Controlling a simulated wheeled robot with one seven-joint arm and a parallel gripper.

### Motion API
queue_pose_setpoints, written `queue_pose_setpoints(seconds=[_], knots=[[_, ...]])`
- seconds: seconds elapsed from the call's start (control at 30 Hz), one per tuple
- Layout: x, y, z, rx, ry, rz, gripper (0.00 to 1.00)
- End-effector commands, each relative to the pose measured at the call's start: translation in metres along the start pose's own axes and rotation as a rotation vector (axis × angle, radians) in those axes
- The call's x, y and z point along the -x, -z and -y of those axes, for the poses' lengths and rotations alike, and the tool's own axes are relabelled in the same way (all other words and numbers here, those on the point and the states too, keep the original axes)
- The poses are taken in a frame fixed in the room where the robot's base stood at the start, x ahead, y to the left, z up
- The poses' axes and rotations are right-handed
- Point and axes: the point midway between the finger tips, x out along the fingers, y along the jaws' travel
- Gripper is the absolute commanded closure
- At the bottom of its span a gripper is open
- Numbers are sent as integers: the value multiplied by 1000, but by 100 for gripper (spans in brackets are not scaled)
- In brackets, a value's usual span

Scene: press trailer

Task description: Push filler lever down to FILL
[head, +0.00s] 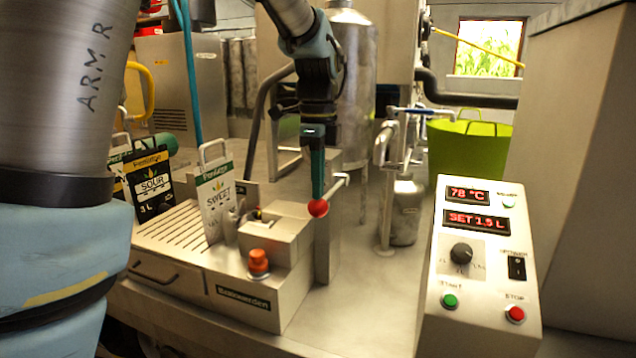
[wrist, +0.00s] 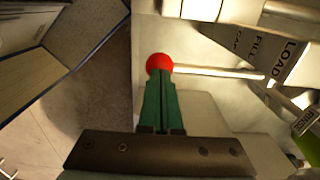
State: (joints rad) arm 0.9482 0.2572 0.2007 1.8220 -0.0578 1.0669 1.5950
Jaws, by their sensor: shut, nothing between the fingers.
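The filler lever is a pale metal rod with a red ball knob (head: 318,208). In the head view the rod slopes from the filler's post down to the knob. In the wrist view the rod (wrist: 215,71) runs right from the red knob (wrist: 159,64) toward a plate (wrist: 270,52) marked LOAD, FILL and CAP. My gripper (head: 317,194) points down with its green fingers shut and empty. Its fingertips (wrist: 157,80) are right at the knob, above it in the head view; I cannot tell whether they touch. Which mark the lever points to is unclear.
The filler body with an orange button (head: 258,262) and a slatted tray (head: 172,232) stands left of the lever. Bag-in-box packs marked SWEET (head: 216,202) and SOUR (head: 150,185) stand there. A control box (head: 480,265) reads 78 °C and SET 1.5 L at right.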

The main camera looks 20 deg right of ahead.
Motion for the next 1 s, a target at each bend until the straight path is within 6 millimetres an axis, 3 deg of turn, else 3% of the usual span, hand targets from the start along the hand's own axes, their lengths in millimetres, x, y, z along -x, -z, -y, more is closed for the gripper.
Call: queue_pose_setpoints(seconds=[0.33, 1.0], knots=[[6, 0, 0, 0, -2, 0, 100], [84, -1, 0, 1, 0, 0, 100]])
